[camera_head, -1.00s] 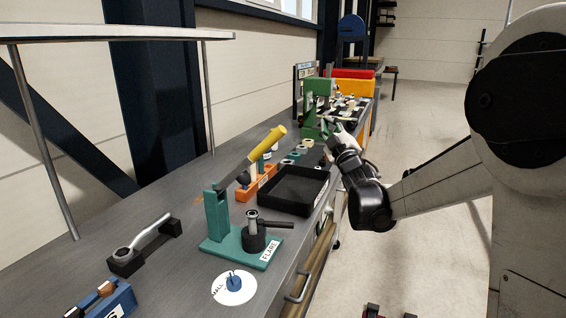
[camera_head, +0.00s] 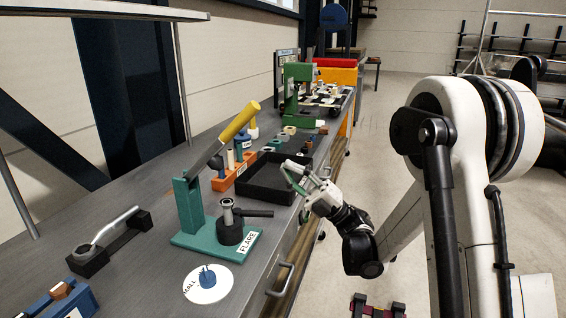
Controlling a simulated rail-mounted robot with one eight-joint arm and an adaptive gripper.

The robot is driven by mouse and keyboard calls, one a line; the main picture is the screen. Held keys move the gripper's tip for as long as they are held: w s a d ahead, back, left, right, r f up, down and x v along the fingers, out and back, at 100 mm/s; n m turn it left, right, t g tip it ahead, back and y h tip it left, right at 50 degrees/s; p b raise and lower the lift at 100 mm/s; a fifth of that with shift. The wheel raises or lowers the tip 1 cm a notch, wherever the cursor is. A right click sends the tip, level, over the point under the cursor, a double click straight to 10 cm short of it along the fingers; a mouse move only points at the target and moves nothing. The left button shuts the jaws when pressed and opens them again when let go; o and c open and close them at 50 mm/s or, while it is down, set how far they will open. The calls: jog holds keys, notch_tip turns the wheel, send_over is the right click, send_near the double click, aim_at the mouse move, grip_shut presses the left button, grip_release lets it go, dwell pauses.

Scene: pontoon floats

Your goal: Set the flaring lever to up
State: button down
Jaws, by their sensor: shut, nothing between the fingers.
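The flaring tool stands on the bench, with a teal base (camera_head: 195,239) and post and a label reading FLARE (camera_head: 249,241). Its lever (camera_head: 208,157) is a grey bar with a yellow grip (camera_head: 240,121), slanting up to the right from the top of the teal post. A dark cylinder with a side handle (camera_head: 230,228) sits on the base below the lever. My gripper (camera_head: 292,178) is shut and empty, over the right edge of the black tray, to the right of the lever and apart from it.
The black tray (camera_head: 262,193) lies behind the flaring tool. An orange rack (camera_head: 232,178) stands left of the tray and a green press (camera_head: 292,95) farther back. A white disc with a blue knob (camera_head: 208,284) lies in front. A wrench on a black holder (camera_head: 110,240) is at left.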

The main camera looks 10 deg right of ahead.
jog(key=x, duration=1.2)
jog(key=shift+r, duration=0.1)
